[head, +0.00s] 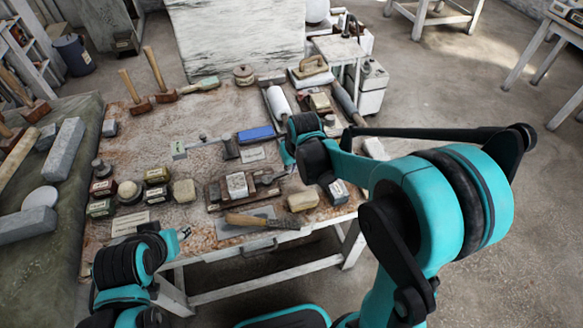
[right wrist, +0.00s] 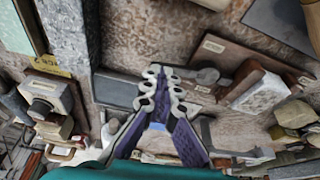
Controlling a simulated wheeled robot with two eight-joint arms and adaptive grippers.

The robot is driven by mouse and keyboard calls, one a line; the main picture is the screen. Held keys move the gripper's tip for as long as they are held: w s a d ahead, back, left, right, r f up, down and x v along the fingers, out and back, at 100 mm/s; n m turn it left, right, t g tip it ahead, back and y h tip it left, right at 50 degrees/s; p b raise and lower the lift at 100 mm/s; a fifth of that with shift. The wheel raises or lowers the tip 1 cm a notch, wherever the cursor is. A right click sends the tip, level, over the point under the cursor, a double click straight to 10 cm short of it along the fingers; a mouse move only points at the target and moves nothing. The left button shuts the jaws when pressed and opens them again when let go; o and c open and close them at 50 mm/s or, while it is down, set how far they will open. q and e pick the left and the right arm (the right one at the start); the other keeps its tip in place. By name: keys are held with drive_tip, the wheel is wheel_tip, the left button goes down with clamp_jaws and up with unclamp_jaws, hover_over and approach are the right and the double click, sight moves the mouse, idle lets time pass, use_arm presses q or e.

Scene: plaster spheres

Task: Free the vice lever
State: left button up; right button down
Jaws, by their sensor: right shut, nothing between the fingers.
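The vice (head: 215,193) sits on a wooden base in the middle of the table and appears to hold a pale block (head: 237,185). In the right wrist view the vice's board (right wrist: 225,55) and the block (right wrist: 258,88) lie right of my fingers. A grey metal part that looks like the lever (right wrist: 205,76) lies just right of my fingertips; I cannot tell whether they touch. My right gripper (right wrist: 165,78) is shut and empty; its fingertips are hard to make out in the head view. My left gripper (head: 178,240) is low at the table's front left, its fingers unclear.
A blue block (head: 255,134) lies behind. Some table between is bare.

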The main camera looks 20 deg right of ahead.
drive_tip(key=w+n+y, duration=0.1)
drive_tip(key=w+n, duration=0.1)
drive_tip(key=shift+d+n, duration=0.1)
drive_tip(key=shift+n, duration=0.3)
drive_tip(key=n, duration=0.1)
drive_tip(key=w+n, duration=0.1)
drive_tip(key=w, duration=0.1)
drive_tip(key=shift+a+n+g+y, duration=0.25)
drive_tip(key=shift+n+g+y, duration=0.05)
drive_tip(key=shift+n, duration=0.1)
drive_tip(key=n, duration=0.1)
drive_tip(key=w+a+n, duration=0.1)
drive_tip(key=n, duration=0.1)
drive_tip(key=w+n+g+y, duration=0.1)
drive_tip(key=shift+w+a+n+p, duration=0.25)
drive_tip(key=shift+a+n+p, duration=0.05)
drive_tip(key=shift+w+a, duration=0.3)
drive_tip(key=shift+a, duration=0.05)
